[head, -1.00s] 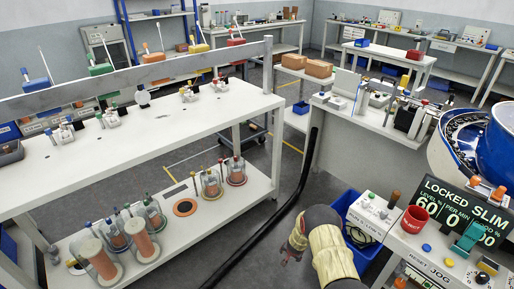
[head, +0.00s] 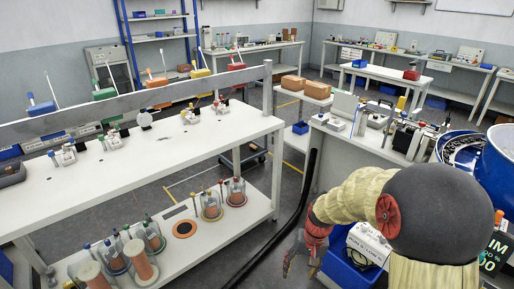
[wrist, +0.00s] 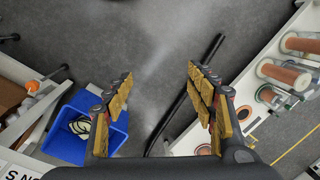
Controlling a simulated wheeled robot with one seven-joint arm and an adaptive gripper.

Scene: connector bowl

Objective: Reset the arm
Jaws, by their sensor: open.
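My gripper (head: 301,258) hangs at the end of my bent arm in the head view, above the grey floor between the long white bench (head: 150,160) and the blue bin (head: 345,272). In the wrist view my gripper (wrist: 158,95) has its two yellow-padded fingers wide apart. The blue bin (wrist: 117,140) lies to the left in the wrist view, with a pale coiled item inside. My arm's dark round joint hides much of the right-hand worktop in the head view.
The bench's lower shelf holds glass jars with copper-coloured spools (head: 236,192). A black cable or rail (head: 296,200) runs along the floor beside it.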

